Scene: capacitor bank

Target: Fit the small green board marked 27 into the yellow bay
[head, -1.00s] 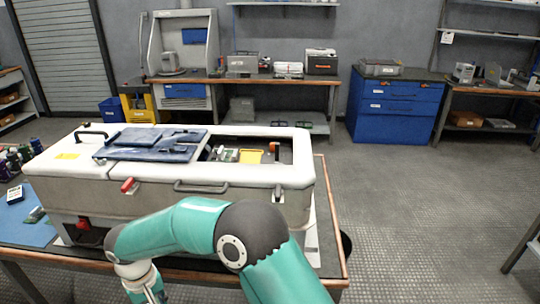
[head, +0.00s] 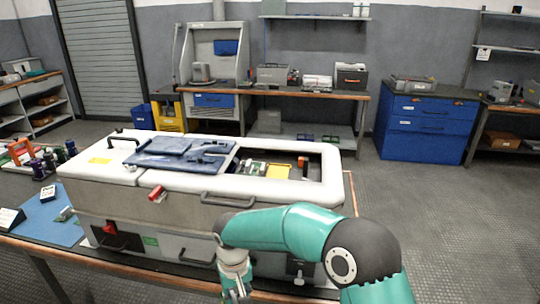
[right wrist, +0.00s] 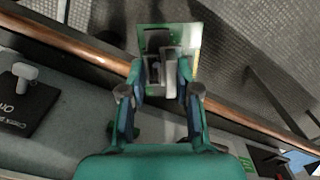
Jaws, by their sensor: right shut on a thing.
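My right gripper (right wrist: 165,82) is shut on a small green board (right wrist: 194,35) with grey parts on it. The board sticks out beyond the fingertips, above the wooden table edge; no 27 can be read. In the head view the right arm comes in from the bottom right, and its gripper hangs in front of the white cabinet (head: 100,190), partly cut off by the bottom edge. A yellow bay (head: 278,171) shows inside the cabinet's open top, beside green boards (head: 251,168). Its inside cannot be made out. My left gripper is not in view.
A blue lid-like panel (head: 172,153) lies on the cabinet top, left of the opening. The wooden table edge (right wrist: 85,42) and a black sign (right wrist: 28,106) show in the wrist view.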

